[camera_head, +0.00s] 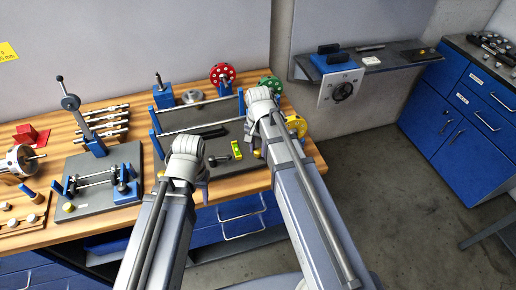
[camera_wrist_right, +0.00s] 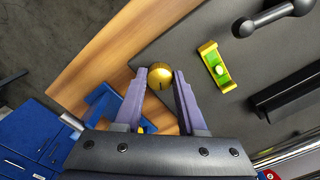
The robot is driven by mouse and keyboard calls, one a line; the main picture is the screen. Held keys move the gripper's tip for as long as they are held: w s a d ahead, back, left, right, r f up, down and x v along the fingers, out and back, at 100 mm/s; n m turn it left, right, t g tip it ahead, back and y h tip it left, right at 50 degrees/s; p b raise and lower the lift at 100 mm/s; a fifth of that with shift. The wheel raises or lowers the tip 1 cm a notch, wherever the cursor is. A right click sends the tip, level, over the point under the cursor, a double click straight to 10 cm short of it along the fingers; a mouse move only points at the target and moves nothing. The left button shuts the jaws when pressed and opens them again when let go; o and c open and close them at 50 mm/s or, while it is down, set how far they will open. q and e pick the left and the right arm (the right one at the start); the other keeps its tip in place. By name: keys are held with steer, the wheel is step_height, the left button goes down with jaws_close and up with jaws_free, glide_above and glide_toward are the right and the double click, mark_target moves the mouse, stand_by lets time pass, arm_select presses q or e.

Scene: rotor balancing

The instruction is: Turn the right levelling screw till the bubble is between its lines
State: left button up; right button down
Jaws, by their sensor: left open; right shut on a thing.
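The right levelling screw has a round brass knob (camera_wrist_right: 160,84), seen in the right wrist view between the fingertips of my right gripper (camera_wrist_right: 160,74), which is shut on it. A dark mark shows on the knob. In the head view my right arm hides the knob. The spirit level (camera_head: 236,149) is a yellow block with a green vial on the dark plate. It also shows in the right wrist view (camera_wrist_right: 208,53). A pale bubble (camera_wrist_right: 219,70) shows in the vial; I cannot tell its place against the lines. My left gripper (camera_head: 204,172) is open, left of the level, partly hidden by its own arm.
A black-knobbed lever (camera_head: 215,161) lies on the plate near my left gripper. Red (camera_head: 222,74), green and yellow (camera_head: 296,126) wheels stand around the balancing frame. A second plate (camera_head: 101,180) with blue posts fills the left of the bench.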

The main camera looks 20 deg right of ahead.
mark_target(259, 151)
steer(key=shift+s, duration=0.15)
steer(key=c, duration=0.5)
jaws_free()
step_height(259, 151, up, 8)
steer(key=p, duration=0.8)
steer(key=shift+d+f, duration=0.1)
